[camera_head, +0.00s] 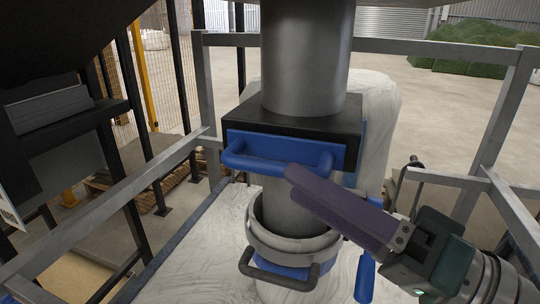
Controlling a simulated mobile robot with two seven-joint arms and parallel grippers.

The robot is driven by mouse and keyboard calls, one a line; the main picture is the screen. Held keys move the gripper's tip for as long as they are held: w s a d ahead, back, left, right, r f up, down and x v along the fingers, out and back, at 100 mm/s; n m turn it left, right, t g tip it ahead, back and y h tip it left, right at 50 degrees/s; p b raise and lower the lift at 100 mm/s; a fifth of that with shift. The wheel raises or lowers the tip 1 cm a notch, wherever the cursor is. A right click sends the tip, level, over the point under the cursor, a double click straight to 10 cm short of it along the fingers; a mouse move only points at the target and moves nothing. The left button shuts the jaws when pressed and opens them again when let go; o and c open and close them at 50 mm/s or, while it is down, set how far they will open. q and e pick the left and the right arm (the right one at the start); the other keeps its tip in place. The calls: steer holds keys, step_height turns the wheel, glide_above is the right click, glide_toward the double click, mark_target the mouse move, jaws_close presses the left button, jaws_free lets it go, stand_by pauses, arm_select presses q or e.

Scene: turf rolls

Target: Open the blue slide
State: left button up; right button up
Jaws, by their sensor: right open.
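The blue slide has a blue bar handle (270,165) across the front of a black housing (300,125) around the grey vertical pipe (306,55). How far the slide is drawn out is hard to tell. My right gripper (291,177) comes in from the lower right. Its long dark purple fingers overlap the right part of the handle in the picture, with their tips just below the bar. They are open and nothing shows between them; contact with the handle cannot be told. My left gripper is not in view.
Below the housing, a grey ring collar (258,240) with a dark handle (277,277) surrounds the lower pipe. Whitish wrapped material lies beneath and behind. Grey metal frame rails (105,212) stand on both sides. Green turf rolls (470,47) lie at the back right.

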mark_target(268, 161)
steer(key=b+x, duration=0.1)
steer(key=x, duration=0.4)
steer(key=shift+w+a+r, duration=0.1)
steer(key=shift+w+a, duration=0.1)
steer(key=shift+a, duration=0.05)
jaws_close()
stand_by(1.2)
